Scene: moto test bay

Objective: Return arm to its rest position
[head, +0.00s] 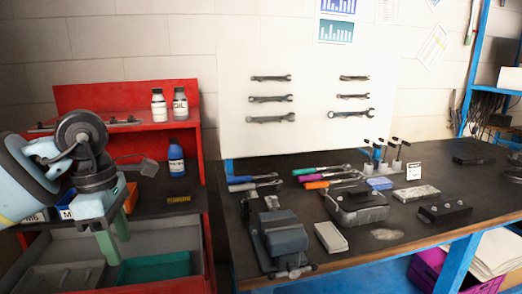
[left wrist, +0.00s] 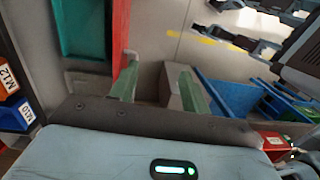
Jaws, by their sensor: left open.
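My left arm comes in from the left in the head view, in front of the red tool cart. Its gripper (head: 114,240) points down over the cart's open drawer, with two green fingers apart and nothing between them. In the left wrist view the same gripper (left wrist: 158,88) shows both green fingers spread, with a gap between them and grey floor beyond. My right gripper does not show in the head view.
Labelled bins (left wrist: 10,80) sit left in the wrist view.

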